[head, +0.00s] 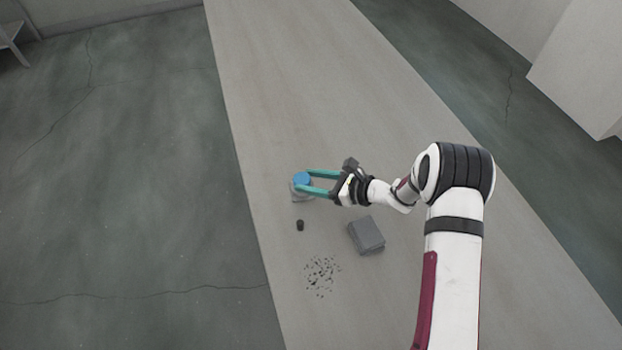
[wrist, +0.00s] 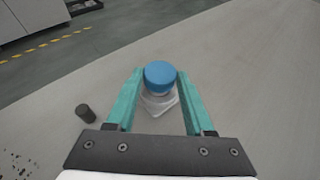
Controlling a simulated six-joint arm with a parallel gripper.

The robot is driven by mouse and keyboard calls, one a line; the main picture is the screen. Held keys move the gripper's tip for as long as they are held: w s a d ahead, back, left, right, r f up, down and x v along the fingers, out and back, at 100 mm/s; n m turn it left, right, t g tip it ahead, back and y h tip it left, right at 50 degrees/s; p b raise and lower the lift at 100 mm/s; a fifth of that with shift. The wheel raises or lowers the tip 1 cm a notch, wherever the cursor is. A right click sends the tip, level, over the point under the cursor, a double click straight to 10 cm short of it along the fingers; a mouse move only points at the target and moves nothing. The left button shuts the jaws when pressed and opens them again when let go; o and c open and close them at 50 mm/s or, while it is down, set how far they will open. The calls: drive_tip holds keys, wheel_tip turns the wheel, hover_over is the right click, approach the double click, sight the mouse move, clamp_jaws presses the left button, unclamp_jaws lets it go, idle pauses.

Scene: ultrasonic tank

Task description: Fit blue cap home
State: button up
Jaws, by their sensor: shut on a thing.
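The blue cap (head: 302,179) is a round blue disc near the left edge of the table in the head view. It also shows in the wrist view (wrist: 160,74), between the tips of my gripper's teal fingers. My gripper (head: 305,180) is shut on the blue cap; its tips also show in the wrist view (wrist: 160,72). A pale grey-white piece (wrist: 158,101) with a squarish foot is directly below the cap, and it also shows in the head view (head: 298,195). I cannot tell whether the cap is seated on it or just above it.
A small dark cylinder (head: 300,225) stands close by, also in the wrist view (wrist: 85,113). A grey box (head: 366,234) and scattered dark bits (head: 321,276) lie on the table (head: 290,100). The table's left edge is near. The far table is clear.

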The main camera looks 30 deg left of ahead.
drive_tip(key=shift+f, duration=0.75)
idle(2.4)
drive_tip(key=o, duration=1.4)
drive_tip(key=shift+c, duration=0.2)
drive_tip(key=v, duration=1.5)
drive_tip(key=shift+d, duration=0.4)
drive_tip(key=shift+r, duration=0.1)
